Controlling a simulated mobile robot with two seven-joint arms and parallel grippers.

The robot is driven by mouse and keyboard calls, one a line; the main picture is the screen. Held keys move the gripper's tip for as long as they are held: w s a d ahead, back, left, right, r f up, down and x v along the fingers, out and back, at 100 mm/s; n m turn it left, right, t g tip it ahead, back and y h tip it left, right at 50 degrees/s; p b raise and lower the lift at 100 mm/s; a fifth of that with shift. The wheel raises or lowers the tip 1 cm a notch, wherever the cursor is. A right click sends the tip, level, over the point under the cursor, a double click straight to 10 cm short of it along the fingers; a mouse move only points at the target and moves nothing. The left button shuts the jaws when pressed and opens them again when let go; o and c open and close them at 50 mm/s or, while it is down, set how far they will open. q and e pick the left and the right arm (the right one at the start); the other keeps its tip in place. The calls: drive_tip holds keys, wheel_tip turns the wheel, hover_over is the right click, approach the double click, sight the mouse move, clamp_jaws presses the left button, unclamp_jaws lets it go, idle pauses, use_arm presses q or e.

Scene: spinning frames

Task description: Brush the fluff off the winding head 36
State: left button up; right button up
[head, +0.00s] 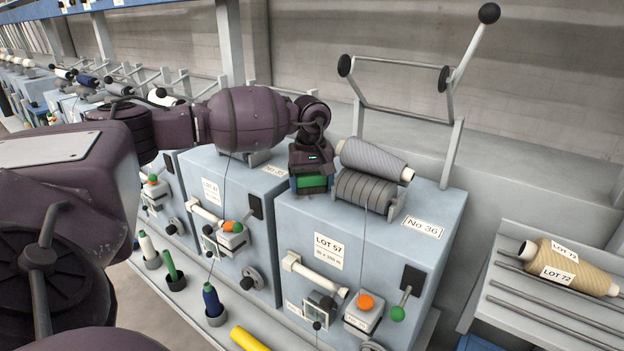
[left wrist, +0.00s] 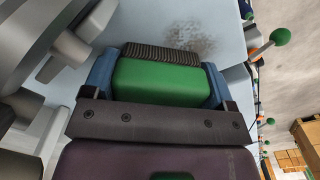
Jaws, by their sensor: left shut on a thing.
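The winding head 36 (head: 385,236) is a pale blue box labelled "No 36" with a grey grooved drum (head: 365,191) and a grey yarn package (head: 373,158) on top. My left gripper (head: 311,178) is shut on a green brush (head: 313,183) at the left end of its top, beside the drum. In the left wrist view the brush (left wrist: 158,82) sits between blue fingers, its dark ribbed bristles pointing away from me. A grey smudge of fluff (left wrist: 193,36) lies on the pale blue surface just beyond the bristles. Whether the bristles touch it is unclear. My right gripper is out of view.
A neighbouring winding head (head: 225,190) stands close on the left. A raised cradle with a black-knobbed lever (head: 467,45) rises behind the drum. A tray (head: 505,285) with a tan cone (head: 567,266) is at the right. Bobbins, including a blue one (head: 212,298), stand in front.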

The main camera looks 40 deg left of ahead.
sight(293, 202)
use_arm(q)
drive_tip(key=shift+s+p, duration=0.3)
drive_tip(key=shift+s, duration=0.6)
drive_tip(key=shift+s+f, duration=0.2)
drive_tip(key=shift+s, duration=0.3)
drive_tip(key=shift+s+d+f, duration=0.1)
drive_tip(key=shift+s, duration=0.1)
drive_tip(key=shift+c, duration=0.3)
drive_tip(key=shift+s+d+p, duration=0.1)
drive_tip(key=shift+s+p, duration=0.65)
drive_tip(key=shift+s, duration=0.1)
drive_tip(key=shift+s+p, duration=0.3)
drive_tip(key=shift+s, duration=0.5)
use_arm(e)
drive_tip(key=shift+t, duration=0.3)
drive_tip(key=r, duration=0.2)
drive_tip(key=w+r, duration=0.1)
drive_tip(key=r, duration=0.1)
use_arm(q)
drive_tip(key=shift+w, duration=0.1)
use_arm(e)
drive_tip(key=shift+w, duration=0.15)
